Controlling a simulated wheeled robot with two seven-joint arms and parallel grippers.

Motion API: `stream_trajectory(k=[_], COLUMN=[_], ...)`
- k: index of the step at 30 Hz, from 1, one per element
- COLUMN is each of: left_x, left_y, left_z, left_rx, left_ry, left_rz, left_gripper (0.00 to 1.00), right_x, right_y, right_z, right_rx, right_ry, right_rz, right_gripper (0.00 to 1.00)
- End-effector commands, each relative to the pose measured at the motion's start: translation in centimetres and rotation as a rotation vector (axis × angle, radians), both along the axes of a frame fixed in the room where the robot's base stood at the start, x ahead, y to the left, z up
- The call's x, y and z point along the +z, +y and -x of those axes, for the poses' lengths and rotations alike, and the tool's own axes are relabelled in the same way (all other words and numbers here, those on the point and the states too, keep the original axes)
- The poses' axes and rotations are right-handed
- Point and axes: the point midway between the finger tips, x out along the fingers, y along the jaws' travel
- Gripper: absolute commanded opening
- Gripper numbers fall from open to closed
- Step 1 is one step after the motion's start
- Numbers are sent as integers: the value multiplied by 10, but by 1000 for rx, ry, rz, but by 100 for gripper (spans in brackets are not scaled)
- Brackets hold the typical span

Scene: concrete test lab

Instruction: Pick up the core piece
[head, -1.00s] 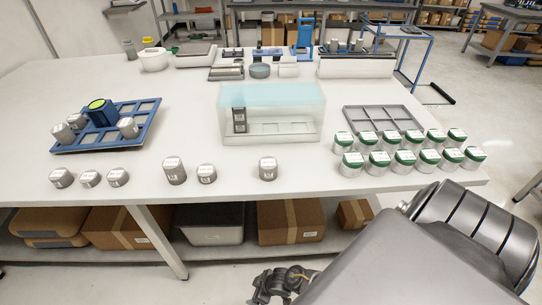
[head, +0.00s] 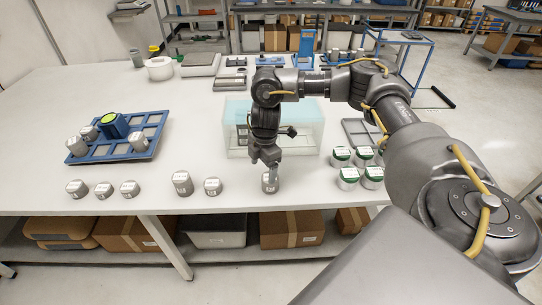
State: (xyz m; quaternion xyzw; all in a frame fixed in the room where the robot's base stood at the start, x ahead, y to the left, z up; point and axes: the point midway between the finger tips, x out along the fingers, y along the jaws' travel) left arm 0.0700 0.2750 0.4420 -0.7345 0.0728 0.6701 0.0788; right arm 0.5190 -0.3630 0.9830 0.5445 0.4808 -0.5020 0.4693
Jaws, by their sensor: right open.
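Several short grey metal cylinders with pale label tops stand along the front of the white table; I take these for the core pieces. The one farthest right, the core piece (head: 270,185), is upright on the table under my right gripper (head: 272,174). The gripper points down from above with its fingers at the top of this piece, partly covering it. It is open; whether the fingers touch the piece I cannot tell. A taller cylinder (head: 182,183) and a shorter cylinder (head: 213,186) stand to its left. My left gripper is out of view.
A blue tray (head: 110,150) with cylinders and a blue block with a green top is at left. A clear box (head: 312,140) stands behind the gripper. Green-lidded jars (head: 347,178) and a grey grid tray (head: 352,128) at right are partly hidden by my arm.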

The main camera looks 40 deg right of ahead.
Motion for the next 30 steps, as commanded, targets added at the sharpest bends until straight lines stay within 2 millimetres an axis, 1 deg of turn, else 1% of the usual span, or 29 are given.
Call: stream_trajectory(k=[1,3,6,8,11,15,19,22,26,28,30], left_x=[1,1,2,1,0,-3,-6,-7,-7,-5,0], left_y=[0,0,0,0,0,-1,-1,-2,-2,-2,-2], left_z=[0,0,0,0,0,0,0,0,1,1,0], left_rx=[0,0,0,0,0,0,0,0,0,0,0], left_ry=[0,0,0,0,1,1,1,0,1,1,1], left_rz=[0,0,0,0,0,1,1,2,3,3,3], left_gripper=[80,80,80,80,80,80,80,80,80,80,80], right_x=[10,16,21,21,13,-9,-27,-34,-36,-37,-42], right_y=[-13,-24,-31,-32,-31,-30,-30,-30,-30,-30,-29], right_z=[2,6,9,9,10,10,9,9,8,8,8], right_rx=[-23,-47,-63,-65,-65,-64,-63,-63,-62,-62,-62], right_ry=[10,26,36,38,40,42,40,38,36,37,40], right_rz=[21,40,51,53,52,50,50,51,51,51,52], right_gripper=[80,80,80,80,80,80,80,80,80,80,80])
